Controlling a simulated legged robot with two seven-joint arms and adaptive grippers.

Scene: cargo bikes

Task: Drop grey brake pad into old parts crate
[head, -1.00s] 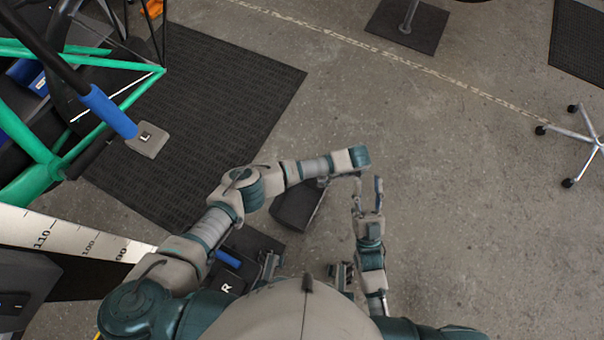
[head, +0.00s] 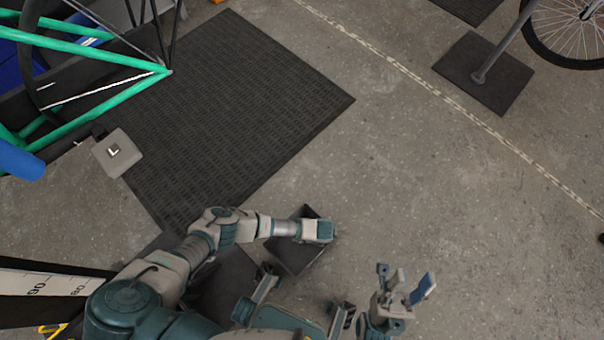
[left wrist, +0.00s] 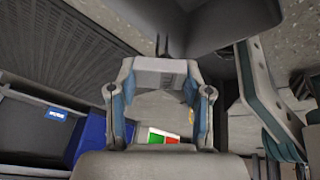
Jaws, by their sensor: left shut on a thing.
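My left gripper (head: 322,232) is at the end of the arm from the left, above the floor. In the left wrist view its two fingers (left wrist: 162,82) close on a grey block, which I take for the grey brake pad (left wrist: 166,72). The pad cannot be made out in the head view. My right gripper (head: 405,290) is open and empty at the lower right, with blue finger pads. I cannot identify the old parts crate for certain. A blue bin-like shape (left wrist: 92,138) shows at the left of the left wrist view.
A green bike frame (head: 110,98) stands at the left. A grey block marked L (head: 118,152) is at the edge of a black floor mat (head: 235,110). A stand base (head: 484,74) is at the upper right. Open concrete floor (head: 440,190) lies to the right.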

